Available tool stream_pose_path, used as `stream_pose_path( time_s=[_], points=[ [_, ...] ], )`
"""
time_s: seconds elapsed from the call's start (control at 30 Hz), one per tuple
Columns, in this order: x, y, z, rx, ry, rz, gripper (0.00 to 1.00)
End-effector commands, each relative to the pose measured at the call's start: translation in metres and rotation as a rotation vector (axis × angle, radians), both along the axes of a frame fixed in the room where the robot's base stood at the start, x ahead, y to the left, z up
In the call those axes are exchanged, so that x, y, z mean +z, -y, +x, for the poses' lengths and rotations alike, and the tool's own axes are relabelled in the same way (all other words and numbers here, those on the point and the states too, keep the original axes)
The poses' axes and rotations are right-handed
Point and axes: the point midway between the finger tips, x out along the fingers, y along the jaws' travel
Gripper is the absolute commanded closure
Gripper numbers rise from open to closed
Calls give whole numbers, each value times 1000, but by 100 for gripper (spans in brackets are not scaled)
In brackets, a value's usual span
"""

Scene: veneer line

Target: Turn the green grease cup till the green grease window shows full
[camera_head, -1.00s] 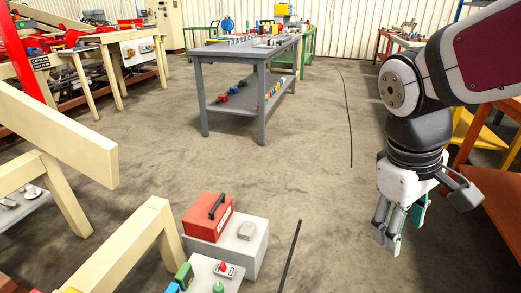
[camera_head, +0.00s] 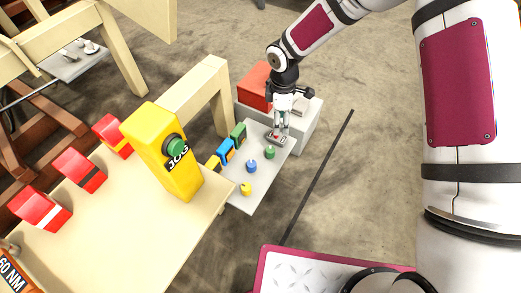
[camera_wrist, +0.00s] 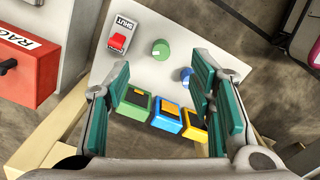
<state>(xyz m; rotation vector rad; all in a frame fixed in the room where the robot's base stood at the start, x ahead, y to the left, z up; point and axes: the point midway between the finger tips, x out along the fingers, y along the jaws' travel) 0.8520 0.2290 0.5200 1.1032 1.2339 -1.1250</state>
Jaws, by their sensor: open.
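The green grease cup (camera_head: 269,153) stands on the light grey panel (camera_head: 240,201), and it shows as a round green knob in the wrist view (camera_wrist: 161,48). The green grease window (camera_head: 238,133) is a green-framed box at the panel's edge. My gripper (camera_head: 281,128) is open and empty above the panel, near the red switch. In the wrist view its teal-padded fingers (camera_wrist: 162,75) are apart, and neither touches the cup.
A blue cup (camera_head: 252,166) and a yellow cup (camera_head: 246,188) stand near the green one. Blue (camera_head: 226,150) and yellow (camera_head: 213,163) windows line the edge. A red switch (camera_wrist: 120,38) sits beside the green cup. A yellow JOG box (camera_head: 165,155) stands left on a beige table.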

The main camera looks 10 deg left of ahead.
Motion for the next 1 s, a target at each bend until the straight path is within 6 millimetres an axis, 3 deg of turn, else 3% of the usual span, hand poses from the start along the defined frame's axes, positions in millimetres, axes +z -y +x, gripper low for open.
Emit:
stream_pose_path(
  time_s=[0.03,0.2,0.37,0.8,1.0],
  points=[
    [-14,-6,-1,22,-8,10,51],
    [-33,-16,-1,55,-15,30,51],
    [-49,-16,-2,57,-15,29,51],
    [-134,-16,-2,56,-15,28,51],
    [-159,-16,-2,54,-15,29,51]
  ],
)
